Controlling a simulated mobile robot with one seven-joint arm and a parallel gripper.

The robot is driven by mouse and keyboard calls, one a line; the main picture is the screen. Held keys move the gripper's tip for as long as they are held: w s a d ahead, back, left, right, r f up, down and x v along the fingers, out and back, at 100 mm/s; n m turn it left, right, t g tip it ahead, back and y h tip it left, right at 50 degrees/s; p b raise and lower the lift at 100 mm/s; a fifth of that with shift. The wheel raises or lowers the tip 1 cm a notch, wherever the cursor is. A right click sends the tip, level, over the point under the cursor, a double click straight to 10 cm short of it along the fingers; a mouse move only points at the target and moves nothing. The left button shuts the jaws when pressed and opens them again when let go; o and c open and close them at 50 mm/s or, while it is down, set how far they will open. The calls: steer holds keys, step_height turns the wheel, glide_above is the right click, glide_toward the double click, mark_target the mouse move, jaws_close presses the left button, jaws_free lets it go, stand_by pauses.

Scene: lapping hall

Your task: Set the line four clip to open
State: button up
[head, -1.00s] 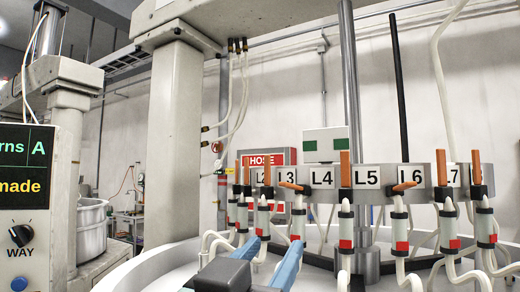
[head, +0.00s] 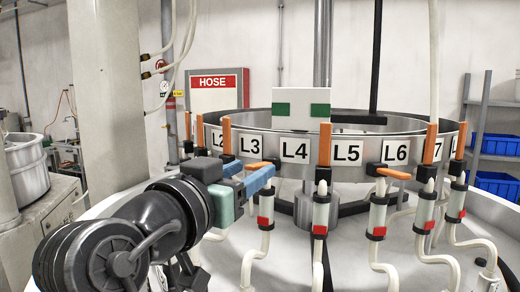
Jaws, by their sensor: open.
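The L4 label (head: 295,149) is on the metal ring's band in the head view. An upright orange lever (head: 325,145) stands on a clear clip body with a red band (head: 320,215), between L4 and L5. I cannot tell for sure which of these two clips belongs to line four. My gripper has blue fingers, is open and empty, and reaches in from the lower left just below the L3 label. Contact cannot be told.
Neighbouring levers stand upright near L3 (head: 227,135) and L7 (head: 432,150). The lever by L6 (head: 397,173) lies sideways. White hoses (head: 450,262) curve below the clips. A grey pillar (head: 107,100) stands left. Blue bins (head: 495,185) sit on shelves at right.

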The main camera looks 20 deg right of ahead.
mark_target(262, 163)
steer(key=p+x, duration=0.1)
steer(key=x, duration=0.3)
steer(key=shift+w+d+r, duration=0.1)
steer(key=shift+w+r, duration=0.05)
steer(key=shift+w+d+p, duration=0.35)
steer(key=shift+w, duration=0.15)
jaws_close()
stand_by(0.9)
